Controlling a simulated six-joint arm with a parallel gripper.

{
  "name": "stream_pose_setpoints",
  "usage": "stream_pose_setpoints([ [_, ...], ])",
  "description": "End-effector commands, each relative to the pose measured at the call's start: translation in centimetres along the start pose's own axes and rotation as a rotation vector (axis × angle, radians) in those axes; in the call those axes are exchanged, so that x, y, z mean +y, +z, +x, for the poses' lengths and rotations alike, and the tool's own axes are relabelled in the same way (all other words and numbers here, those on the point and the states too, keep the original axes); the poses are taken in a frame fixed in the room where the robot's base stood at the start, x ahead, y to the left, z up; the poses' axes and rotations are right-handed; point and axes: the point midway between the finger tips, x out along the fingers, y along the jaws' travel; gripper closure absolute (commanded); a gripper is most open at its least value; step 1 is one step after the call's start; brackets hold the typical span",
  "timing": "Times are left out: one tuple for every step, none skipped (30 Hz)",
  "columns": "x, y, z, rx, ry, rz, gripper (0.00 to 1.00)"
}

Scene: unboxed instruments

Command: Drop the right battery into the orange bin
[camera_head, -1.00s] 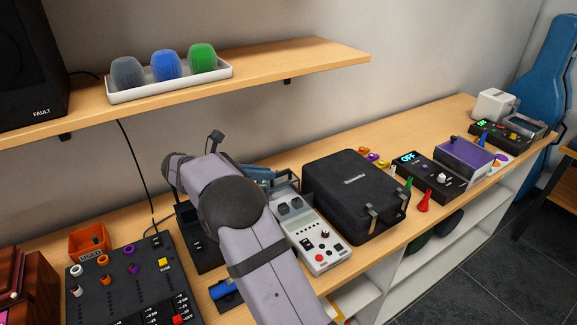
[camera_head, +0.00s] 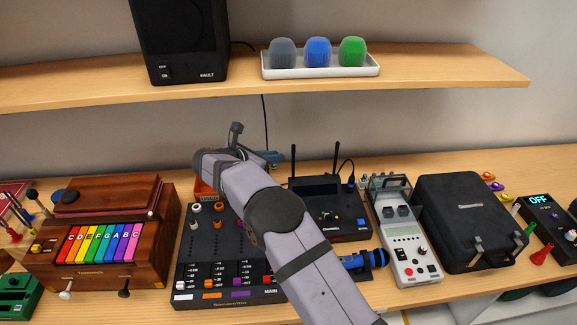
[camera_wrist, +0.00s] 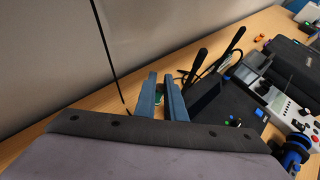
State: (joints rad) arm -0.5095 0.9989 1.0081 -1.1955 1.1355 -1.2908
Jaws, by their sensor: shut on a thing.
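The orange bin (camera_head: 199,188) stands at the back of the bench behind the black mixer. My arm hides most of it in the head view. My gripper (camera_head: 274,158) is to the right of the bin, near the wall and behind the black box with two antennas. In the wrist view its two blue fingers (camera_wrist: 160,80) are close together. A small green piece, apparently the battery (camera_wrist: 159,98), shows between them. Most of it is hidden, and the head view does not show it. I cannot make out another battery.
The antenna box (camera_head: 335,208) stands just in front of my gripper, its antennas upright. The mixer (camera_head: 205,265) lies in front of the bin. A shelf (camera_head: 430,70) overhangs the back. A grey meter (camera_head: 408,245) and black case (camera_head: 465,220) are to the right.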

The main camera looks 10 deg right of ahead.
Motion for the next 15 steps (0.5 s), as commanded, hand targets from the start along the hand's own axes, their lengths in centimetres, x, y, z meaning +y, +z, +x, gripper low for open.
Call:
stream_pose_setpoints([
  [0.9,0.8,0.1,0.0,0.05,-0.025,1.0],
  [1.5,1.1,0.2,-0.001,0.082,-0.043,1.0],
  [2.3,1.5,0.3,-0.001,0.126,-0.068,1.0],
  [3.0,1.8,0.3,-0.001,0.161,-0.086,1.0],
  [3.7,2.0,0.3,-0.001,0.197,-0.107,1.0],
  [4.5,2.4,0.2,-0.001,0.245,-0.133,1.0],
  [5.2,2.6,0.1,-0.002,0.282,-0.155,1.0],
  [5.9,2.8,0.0,-0.001,0.32,-0.175,1.0],
  [6.8,3.0,-0.2,-0.002,0.372,-0.205,1.0],
  [7.5,3.2,-0.4,-0.001,0.412,-0.225,1.0],
  [8.1,3.3,-0.6,-0.002,0.451,-0.248,1.0],
  [9.0,3.3,-0.9,-0.002,0.504,-0.277,1.0],
  [9.6,3.3,-1.2,-0.001,0.542,-0.298,1.0],
  [10.1,3.3,-1.5,-0.001,0.58,-0.319,1.0],
  [10.8,3.2,-1.9,-0.001,0.626,-0.344,1.0],
])
